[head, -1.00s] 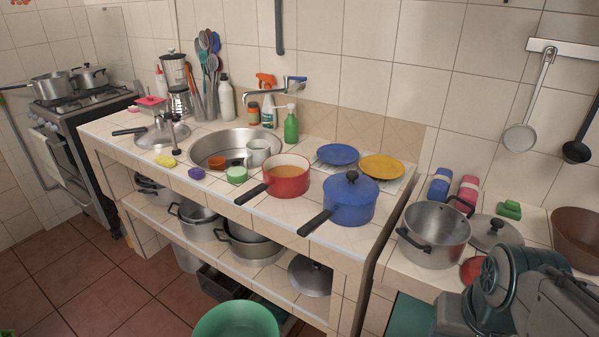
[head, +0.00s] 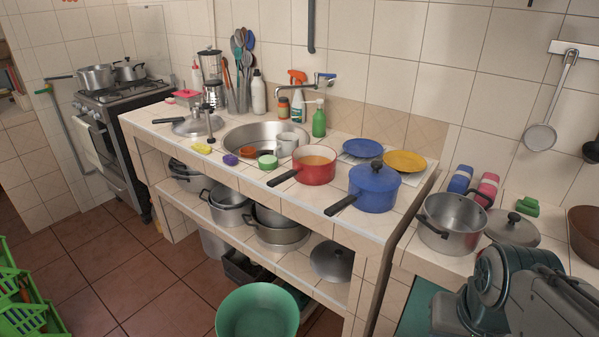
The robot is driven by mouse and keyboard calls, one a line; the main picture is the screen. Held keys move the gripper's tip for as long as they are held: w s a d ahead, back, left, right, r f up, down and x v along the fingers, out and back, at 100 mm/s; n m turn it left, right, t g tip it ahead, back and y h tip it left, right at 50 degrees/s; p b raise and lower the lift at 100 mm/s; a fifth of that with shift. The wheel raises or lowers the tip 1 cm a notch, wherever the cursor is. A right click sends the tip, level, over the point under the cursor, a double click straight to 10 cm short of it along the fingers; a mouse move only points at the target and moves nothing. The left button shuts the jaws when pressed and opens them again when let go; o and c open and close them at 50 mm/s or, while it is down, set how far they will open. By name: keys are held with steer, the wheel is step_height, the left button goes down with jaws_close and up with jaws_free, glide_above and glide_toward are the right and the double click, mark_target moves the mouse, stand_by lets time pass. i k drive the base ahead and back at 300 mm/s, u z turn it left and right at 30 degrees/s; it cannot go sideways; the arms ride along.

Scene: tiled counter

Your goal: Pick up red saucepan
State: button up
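The red saucepan (head: 316,170) stands upright on the tiled counter (head: 262,190), between the sink and a blue lidded saucepan (head: 375,190). It has no lid, and something orange-brown shows inside it. Its dark handle (head: 283,177) points left and toward the counter's front edge. Parts of my arm show at the lower right, well apart from the red saucepan. My gripper's fingertips cannot be made out.
A metal sink (head: 240,137) lies left of the red saucepan. Blue (head: 363,148) and yellow (head: 404,161) plates lie behind the blue saucepan. A green tub (head: 257,312) stands on the floor below. Green crates (head: 28,305) are at the far left. Floor tiles at left are clear.

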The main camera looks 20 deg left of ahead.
mark_target(300, 173)
steer(key=u, duration=0.45)
steer(key=k, duration=1.1)
steer(key=u, duration=1.25)
steer(key=i, duration=2)
steer(key=z, duration=0.95)
steer(key=i, duration=0.4)
steer(key=z, duration=0.35)
